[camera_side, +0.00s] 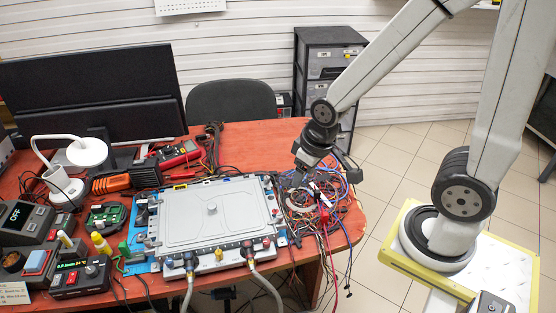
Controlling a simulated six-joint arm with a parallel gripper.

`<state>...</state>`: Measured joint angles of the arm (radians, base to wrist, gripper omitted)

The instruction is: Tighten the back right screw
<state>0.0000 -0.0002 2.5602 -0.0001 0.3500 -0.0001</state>
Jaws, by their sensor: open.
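My gripper (297,180) is above the tangled wires, just right of the housing's back right corner. It is open, and I see nothing held in it. Its fingertips are small and partly lost against the wires.
A tangle of coloured wires (318,205) covers the table's right end. Electronic boxes (80,277), a green circuit board (106,216) and a white lamp (87,152) crowd the left. A monitor (95,92) stands at the back left. A dark drawer cabinet (328,55) stands behind the table.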

